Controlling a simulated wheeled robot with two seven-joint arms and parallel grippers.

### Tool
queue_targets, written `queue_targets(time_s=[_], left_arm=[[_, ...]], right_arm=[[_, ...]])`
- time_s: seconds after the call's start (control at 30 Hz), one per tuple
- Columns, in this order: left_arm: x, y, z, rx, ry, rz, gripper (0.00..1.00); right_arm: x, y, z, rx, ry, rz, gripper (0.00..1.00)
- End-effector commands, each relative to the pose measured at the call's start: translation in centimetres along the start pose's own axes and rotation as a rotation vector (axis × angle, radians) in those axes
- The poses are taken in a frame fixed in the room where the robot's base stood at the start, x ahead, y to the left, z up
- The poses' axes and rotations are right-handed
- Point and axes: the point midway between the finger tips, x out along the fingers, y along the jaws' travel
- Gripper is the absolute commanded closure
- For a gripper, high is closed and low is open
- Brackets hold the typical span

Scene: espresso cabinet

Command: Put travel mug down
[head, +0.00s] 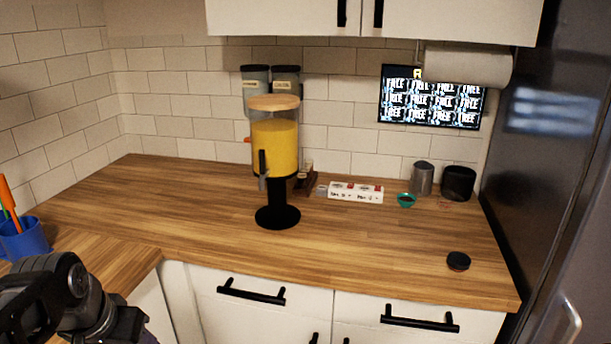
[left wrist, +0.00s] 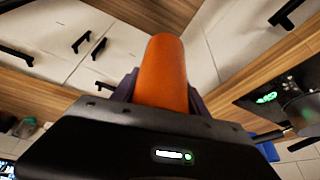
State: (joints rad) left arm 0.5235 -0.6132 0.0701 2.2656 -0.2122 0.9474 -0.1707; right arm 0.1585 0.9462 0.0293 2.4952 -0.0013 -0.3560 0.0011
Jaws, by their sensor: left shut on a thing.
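The travel mug (left wrist: 162,72) shows in the left wrist view as a plain orange cylinder. My left gripper (left wrist: 160,92) is shut on it, with a dark finger on each side. The mug's lower part is hidden behind the gripper body. In the head view only my dark left arm shows at the lower left, and I cannot make out the mug there. The wooden counter (head: 360,240) runs across the head view. My right gripper is in neither view.
A juice dispenser (head: 275,145) stands mid-counter. A white box (head: 356,192), teal bowl (head: 406,200), metal cup (head: 422,179) and black cup (head: 458,184) line the back right. A black disc (head: 458,261) lies near the right front. A blue holder (head: 22,240) stands left. The counter's front middle is clear.

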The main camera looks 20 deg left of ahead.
Motion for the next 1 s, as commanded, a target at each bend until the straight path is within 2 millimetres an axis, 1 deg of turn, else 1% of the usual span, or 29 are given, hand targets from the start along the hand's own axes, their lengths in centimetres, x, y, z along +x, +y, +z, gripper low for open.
queue_targets(time_s=[0.1, 0.23, 0.37, 0.43, 0.47, 0.57, 0.63, 0.67, 0.7, 0.8, 0.9, 1.0], left_arm=[[0.5, -0.9, -1.6, -0.078, -0.001, -0.032, 1.00], [1.7, -1.0, -3.8, -0.138, -0.003, -0.057, 1.00], [3.8, 0.3, -6.4, -0.159, -0.005, -0.066, 1.00], [5.3, 1.8, -7.9, -0.154, -0.005, -0.064, 1.00], [6.0, 2.5, -8.6, -0.149, -0.005, -0.061, 1.00], [8.9, 6.3, -10.5, -0.104, -0.007, -0.043, 1.00], [11.1, 9.6, -11.4, -0.051, -0.007, -0.021, 1.00], [11.9, 11.1, -11.6, -0.026, -0.007, -0.009, 1.00], [13.1, 13.1, -11.7, 0.011, -0.006, 0.006, 1.00], [15.4, 17.6, -11.0, 0.118, -0.005, 0.049, 1.00], [17.0, 20.9, -9.6, 0.192, -0.004, 0.080, 1.00], [17.9, 22.9, -8.5, 0.232, -0.002, 0.096, 1.00]], right_arm=[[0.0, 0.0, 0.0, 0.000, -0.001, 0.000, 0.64], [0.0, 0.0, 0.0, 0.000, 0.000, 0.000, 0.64], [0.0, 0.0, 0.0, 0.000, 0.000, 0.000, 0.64], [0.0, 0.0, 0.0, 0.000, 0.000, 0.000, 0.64], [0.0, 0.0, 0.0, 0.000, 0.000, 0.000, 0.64], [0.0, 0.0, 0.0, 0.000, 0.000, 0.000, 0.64], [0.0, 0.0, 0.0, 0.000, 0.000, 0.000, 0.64], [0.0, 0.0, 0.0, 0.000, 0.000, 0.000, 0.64], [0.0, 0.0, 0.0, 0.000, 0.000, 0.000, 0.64], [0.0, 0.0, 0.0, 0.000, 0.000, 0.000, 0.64], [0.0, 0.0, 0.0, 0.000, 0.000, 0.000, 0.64], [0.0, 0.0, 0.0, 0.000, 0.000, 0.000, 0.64]])
